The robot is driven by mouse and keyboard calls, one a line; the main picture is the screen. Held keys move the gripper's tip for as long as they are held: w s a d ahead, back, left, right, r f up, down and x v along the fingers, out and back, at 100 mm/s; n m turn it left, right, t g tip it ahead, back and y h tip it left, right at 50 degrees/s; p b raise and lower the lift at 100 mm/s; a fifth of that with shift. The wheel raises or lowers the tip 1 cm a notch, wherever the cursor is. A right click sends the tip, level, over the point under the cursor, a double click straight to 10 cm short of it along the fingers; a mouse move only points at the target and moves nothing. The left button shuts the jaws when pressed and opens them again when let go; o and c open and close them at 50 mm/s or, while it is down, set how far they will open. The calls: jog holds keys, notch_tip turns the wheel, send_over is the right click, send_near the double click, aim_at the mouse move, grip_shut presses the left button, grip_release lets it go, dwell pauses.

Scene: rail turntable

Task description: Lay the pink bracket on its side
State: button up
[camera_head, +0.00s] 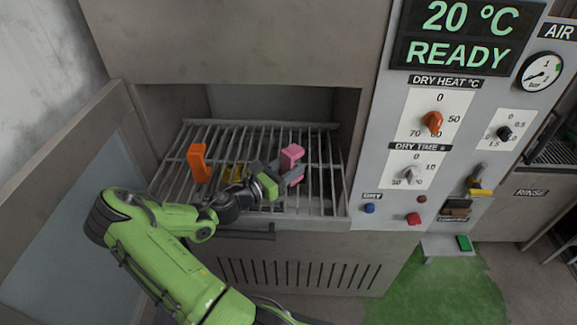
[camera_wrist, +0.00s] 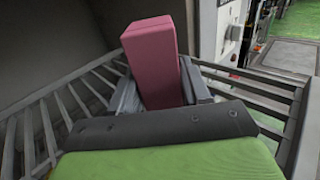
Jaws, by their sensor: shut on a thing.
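The pink bracket (camera_head: 291,157) is at the right of the wire rack (camera_head: 325,178) inside the open chamber. My gripper (camera_head: 289,176) reaches in from the front left and is shut on it. In the wrist view the pink bracket (camera_wrist: 153,62) stands up between the two grey fingers (camera_wrist: 160,92), leaning a little to the left. Its lower end is hidden by my gripper, so I cannot tell whether it touches the rack.
An orange bracket (camera_head: 198,163) stands on the rack at the left, and a yellow piece (camera_head: 234,173) lies between it and my gripper. The open door (camera_head: 75,190) is at the left. A control panel (camera_head: 440,120) is at the right. The rack's back is clear.

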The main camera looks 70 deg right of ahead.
jog(key=shift+f, duration=0.3)
dwell(0.4)
jog(key=o, duration=1.3)
jog(key=shift+o, duration=0.2)
notch_tip(320, 180, up, 10)
jog(key=shift+p, duration=0.55)
